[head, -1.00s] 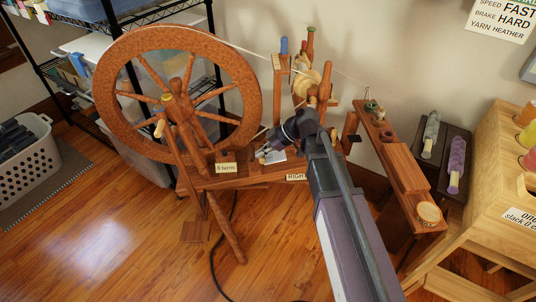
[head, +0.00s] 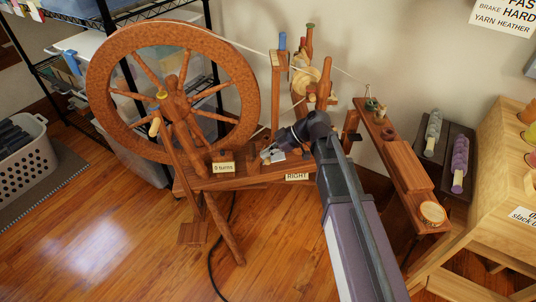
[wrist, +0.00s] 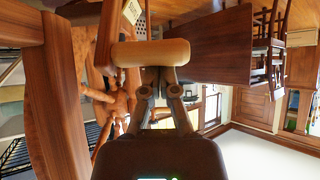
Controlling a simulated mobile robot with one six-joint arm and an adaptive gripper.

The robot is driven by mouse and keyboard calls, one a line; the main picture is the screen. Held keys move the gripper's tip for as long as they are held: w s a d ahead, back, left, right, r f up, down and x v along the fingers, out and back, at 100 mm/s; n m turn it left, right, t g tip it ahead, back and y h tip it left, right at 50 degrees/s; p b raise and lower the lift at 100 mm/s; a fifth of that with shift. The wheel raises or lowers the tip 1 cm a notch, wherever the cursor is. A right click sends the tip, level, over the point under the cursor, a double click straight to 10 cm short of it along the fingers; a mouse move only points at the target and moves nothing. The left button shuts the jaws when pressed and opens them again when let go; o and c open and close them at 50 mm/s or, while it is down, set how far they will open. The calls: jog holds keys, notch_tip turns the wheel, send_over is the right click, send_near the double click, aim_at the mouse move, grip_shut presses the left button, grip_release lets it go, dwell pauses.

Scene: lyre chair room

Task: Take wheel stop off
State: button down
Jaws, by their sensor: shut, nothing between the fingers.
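The spinning wheel (head: 245,75) stands on its wooden bench, with the large spoked wheel at the left. I cannot surely tell which part is the wheel stop; a small wooden block (head: 221,156) sits on the bench behind the "9 turns" label. My gripper (head: 267,154) is just above the bench, right of that label, near a white card (head: 278,156). In the wrist view my gripper (wrist: 160,78) is shut and empty. A pale rounded wooden piece (wrist: 150,52) lies across the view just beyond the fingertips; whether they touch it I cannot tell.
A thick wooden post (wrist: 62,90) stands close at the left in the wrist view. Upright bobbin posts (head: 276,85) and a thread rise behind my arm. A narrow wooden rack (head: 405,165) stands right of it. Open floor (head: 110,245) lies in front.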

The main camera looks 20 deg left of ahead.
dwell(0.3)
jog(key=shift+r, duration=0.15)
jog(key=w+d+r+p, duration=0.1)
jog(key=d+r+p, duration=0.4)
jog(key=r+p, duration=0.2)
jog(key=shift+w+r+p, duration=0.3)
jog(key=shift+w+p, duration=0.1)
jog(key=shift+p, duration=0.05)
dwell(0.4)
jog(key=shift+s, duration=0.15)
dwell(0.4)
